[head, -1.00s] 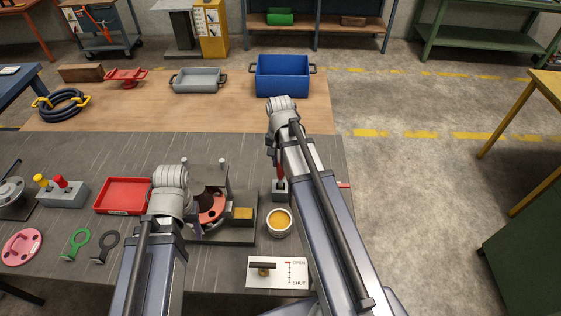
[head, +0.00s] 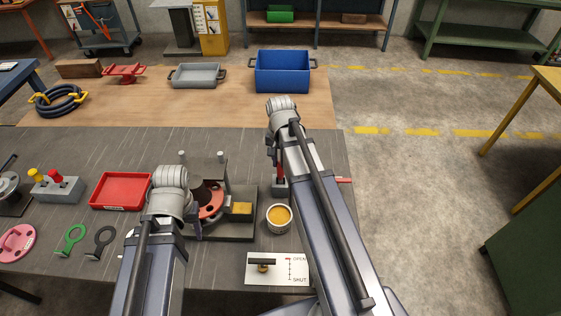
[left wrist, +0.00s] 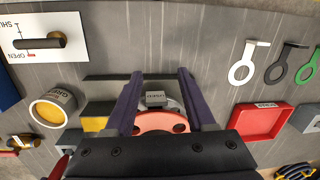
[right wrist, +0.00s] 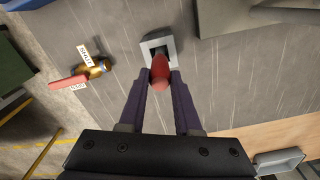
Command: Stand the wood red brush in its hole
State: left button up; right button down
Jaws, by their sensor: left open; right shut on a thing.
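The wood red brush (right wrist: 160,72) is between my right gripper's fingertips (right wrist: 160,80), its red part showing in the right wrist view. In the head view its red part (head: 280,170) shows beside my right arm. A grey block (right wrist: 152,42) with a dark square opening lies right under the brush. The brush's far end overlaps the opening; I cannot tell whether it is inside or just above. My right gripper is shut on the brush. My left gripper (left wrist: 160,95) is open over the red flange (left wrist: 160,122) of the spool; it looks empty.
A cup of yellow grease (head: 279,217) and an OPEN/SHUT lever plate (head: 277,268) stand near the front. A tagged brass piece with a red handle (right wrist: 66,82) lies beside the block. A red tray (head: 121,191) is at left. A blue bin (head: 282,72) stands at the back.

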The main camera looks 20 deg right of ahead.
jog(key=c, duration=0.5)
grip_release()
jog(key=shift+r, duration=0.1)
notch_tip(320, 180, up, 8)
jog(key=p, duration=0.8)
jog(key=shift+f, duration=0.2)
